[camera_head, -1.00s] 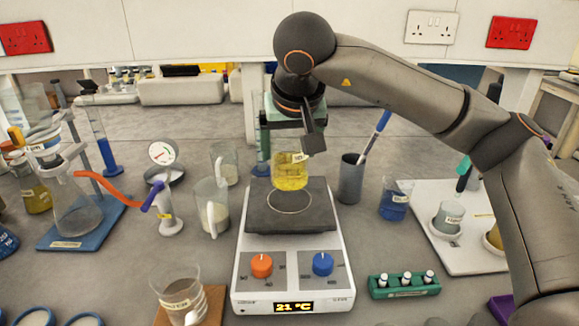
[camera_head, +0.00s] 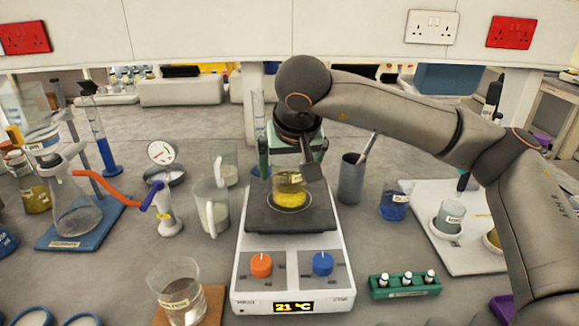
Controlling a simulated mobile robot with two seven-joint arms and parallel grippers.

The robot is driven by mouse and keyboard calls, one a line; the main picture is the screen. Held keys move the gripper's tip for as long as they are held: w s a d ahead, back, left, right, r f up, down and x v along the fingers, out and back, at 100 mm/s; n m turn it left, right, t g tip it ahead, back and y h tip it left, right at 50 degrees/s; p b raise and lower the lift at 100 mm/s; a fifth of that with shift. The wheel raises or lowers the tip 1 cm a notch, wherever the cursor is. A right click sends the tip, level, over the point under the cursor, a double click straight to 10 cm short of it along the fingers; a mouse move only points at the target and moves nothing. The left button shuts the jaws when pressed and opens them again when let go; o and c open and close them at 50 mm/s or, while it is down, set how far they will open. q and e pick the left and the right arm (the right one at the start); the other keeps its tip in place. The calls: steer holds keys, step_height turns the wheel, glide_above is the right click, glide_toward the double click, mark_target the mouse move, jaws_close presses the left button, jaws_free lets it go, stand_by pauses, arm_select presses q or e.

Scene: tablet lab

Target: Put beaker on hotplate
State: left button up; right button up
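The beaker (camera_head: 289,193) is clear glass with yellow contents and a small label near its rim. It stands upright over the middle of the dark top plate of the hotplate (camera_head: 258,222), and its base appears to rest there. My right gripper (camera_head: 298,176) reaches down from above and looks shut on the beaker's upper part. One dark finger shows at the beaker's right side; the other finger is hidden. The hotplate's display reads 21 °C. My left gripper is not in view.
A glass jug (camera_head: 211,207) stands close left of the hotplate, and a dark pen pot (camera_head: 351,179) stands to its right. A green vial rack (camera_head: 404,285) is at front right. A labelled beaker (camera_head: 176,292) stands at front left.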

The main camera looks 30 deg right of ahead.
steer(key=shift+r, duration=0.3)
steer(key=v, duration=1.2)
steer(key=shift+p, duration=0.45)
